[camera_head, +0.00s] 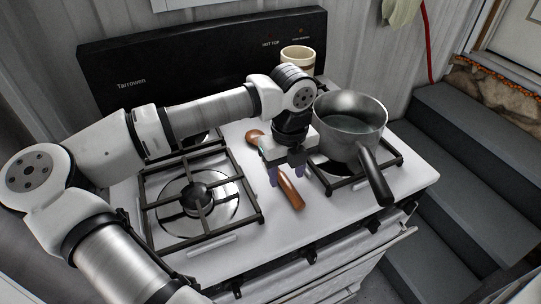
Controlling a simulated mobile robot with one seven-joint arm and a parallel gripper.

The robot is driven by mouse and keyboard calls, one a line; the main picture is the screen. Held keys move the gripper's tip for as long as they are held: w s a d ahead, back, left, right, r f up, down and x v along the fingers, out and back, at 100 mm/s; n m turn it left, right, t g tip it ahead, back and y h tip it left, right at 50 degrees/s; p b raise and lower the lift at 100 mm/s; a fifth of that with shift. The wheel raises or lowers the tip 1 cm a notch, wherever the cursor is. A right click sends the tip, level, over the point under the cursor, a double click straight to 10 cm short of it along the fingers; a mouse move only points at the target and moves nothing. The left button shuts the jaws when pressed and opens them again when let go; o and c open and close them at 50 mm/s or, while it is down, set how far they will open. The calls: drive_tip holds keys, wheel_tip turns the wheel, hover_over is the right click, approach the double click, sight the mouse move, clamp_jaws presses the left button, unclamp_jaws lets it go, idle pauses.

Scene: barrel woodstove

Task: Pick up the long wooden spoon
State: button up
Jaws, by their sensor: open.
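The long wooden spoon (290,190) lies on the white stove top between the left and right burners. Its thick brown handle points toward the stove's front edge. A brown rounded end (254,136) shows farther back, and the stretch between is hidden behind my gripper. My gripper (287,176) points down over the spoon near the middle of its length. Its fingers are open, and the handle shows by the fingertips. I cannot tell whether the fingers touch the spoon.
A grey saucepan (350,112) stands on the right burner, close beside my gripper, its black handle (376,178) pointing to the front. A cream cup (298,57) stands at the back. A black grate (160,224) covers the left burner. Grey steps (470,150) lie to the right.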

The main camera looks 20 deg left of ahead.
drive_tip(key=shift+f, duration=1.15)
clamp_jaws()
